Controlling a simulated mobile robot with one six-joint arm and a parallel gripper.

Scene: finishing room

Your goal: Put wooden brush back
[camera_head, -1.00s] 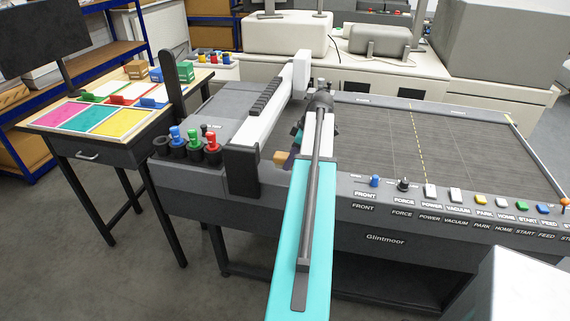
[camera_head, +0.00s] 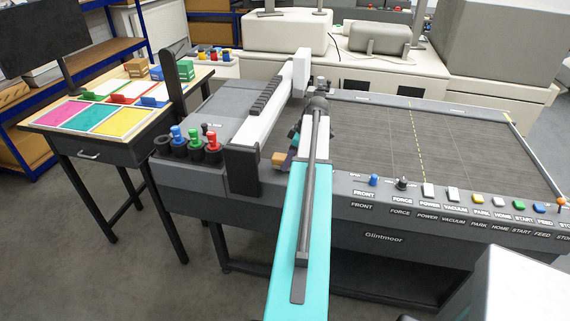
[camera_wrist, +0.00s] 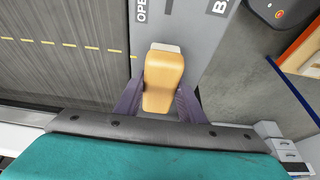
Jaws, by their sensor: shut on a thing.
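The wooden brush (camera_wrist: 163,75) is a tan block with a pale strip at its far end. It sits between the two purple fingers of my gripper (camera_wrist: 160,92) in the wrist view, and my gripper is shut on it. Beneath it is a grey panel (camera_wrist: 196,35) with partly covered white lettering. I cannot tell whether the brush touches the panel. In the head view the brush (camera_head: 279,158) shows just left of my arm, beside the foot of the white gantry; my gripper there is mostly hidden behind my arm.
The white gantry beam (camera_head: 270,105) stands close on the left. Several coloured tool holders (camera_head: 195,145) stand at the cutting table's left front corner. The dark cutting bed (camera_head: 440,140) is clear on the right. Knobs and buttons (camera_head: 455,194) line the front edge.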

